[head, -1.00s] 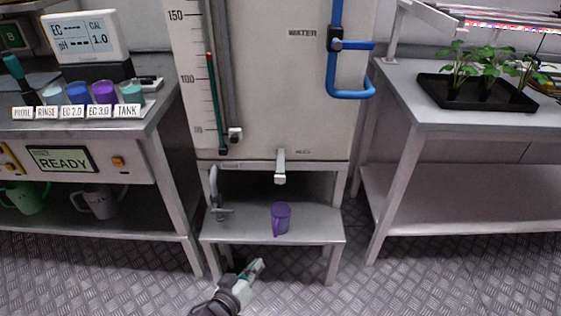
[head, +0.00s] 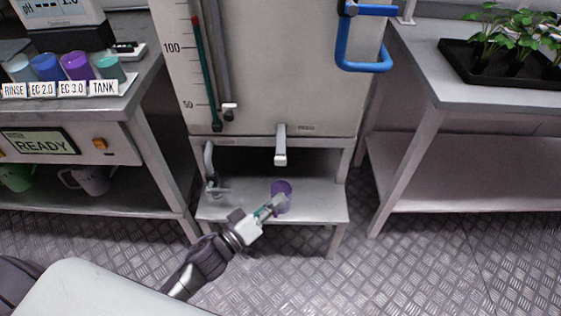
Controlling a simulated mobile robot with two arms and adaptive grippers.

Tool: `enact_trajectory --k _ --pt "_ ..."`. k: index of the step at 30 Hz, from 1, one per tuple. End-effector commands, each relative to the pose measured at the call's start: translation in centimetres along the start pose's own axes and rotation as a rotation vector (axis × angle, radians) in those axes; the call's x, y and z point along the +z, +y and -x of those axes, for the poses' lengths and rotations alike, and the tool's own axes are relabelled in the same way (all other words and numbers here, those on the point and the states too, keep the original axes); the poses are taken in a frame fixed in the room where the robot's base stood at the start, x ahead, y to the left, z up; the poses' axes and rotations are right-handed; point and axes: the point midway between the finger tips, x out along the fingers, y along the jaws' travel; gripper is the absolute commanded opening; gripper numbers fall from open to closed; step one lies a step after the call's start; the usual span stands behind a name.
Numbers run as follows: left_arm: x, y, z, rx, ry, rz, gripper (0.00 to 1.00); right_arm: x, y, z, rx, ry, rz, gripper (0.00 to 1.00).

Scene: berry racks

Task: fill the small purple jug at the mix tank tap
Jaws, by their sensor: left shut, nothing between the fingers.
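The small purple jug (head: 283,189) stands upright on the low grey shelf (head: 325,205) under the mix tank (head: 270,60). The tank's grey tap (head: 281,146) points down from the front, above the jug. My left gripper (head: 276,205) is shut and empty, at the jug's front lower side. It covers part of the jug, including where the handle was seen earlier. I cannot tell whether the fingers touch the jug. I cannot see whether there is liquid in the jug. My right gripper is out of view.
A curved grey pipe (head: 209,165) stands at the shelf's left end. A blue pipe (head: 365,66) runs down the tank's right side. The left bench holds labelled cups, including a purple one (head: 76,66). A plant tray (head: 500,72) sits on the right bench.

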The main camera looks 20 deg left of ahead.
Motion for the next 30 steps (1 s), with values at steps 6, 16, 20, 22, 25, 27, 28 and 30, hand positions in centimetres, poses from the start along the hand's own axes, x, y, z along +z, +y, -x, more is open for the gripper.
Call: enact_trajectory --k 6,16,20,22,25,27,28,30 --pt "-1.3 -1.5 -1.9 0.001 0.001 -0.005 0.0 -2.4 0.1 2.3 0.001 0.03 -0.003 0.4" --pt "-3.4 -3.4 -4.7 -0.001 0.0 -0.003 0.0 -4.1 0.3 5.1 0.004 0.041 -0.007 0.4" --pt "-3.9 -3.9 -5.4 0.0 0.0 -0.003 0.0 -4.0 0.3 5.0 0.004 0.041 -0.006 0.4" --pt "-4.1 -4.1 -5.6 -0.001 -0.001 -0.003 0.0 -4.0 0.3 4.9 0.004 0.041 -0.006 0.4" --pt "-4.2 -4.2 -5.7 -0.002 0.0 -0.002 0.0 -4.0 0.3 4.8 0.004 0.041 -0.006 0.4" --pt "-4.2 -4.2 -5.8 -0.001 0.0 -0.002 0.0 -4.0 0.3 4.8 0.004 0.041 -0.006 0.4" --pt "-4.2 -4.2 -5.8 -0.001 0.0 -0.002 0.0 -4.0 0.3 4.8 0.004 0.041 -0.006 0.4" --pt "-4.2 -4.2 -5.8 -0.001 0.0 -0.001 0.0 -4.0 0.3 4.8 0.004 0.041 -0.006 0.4"
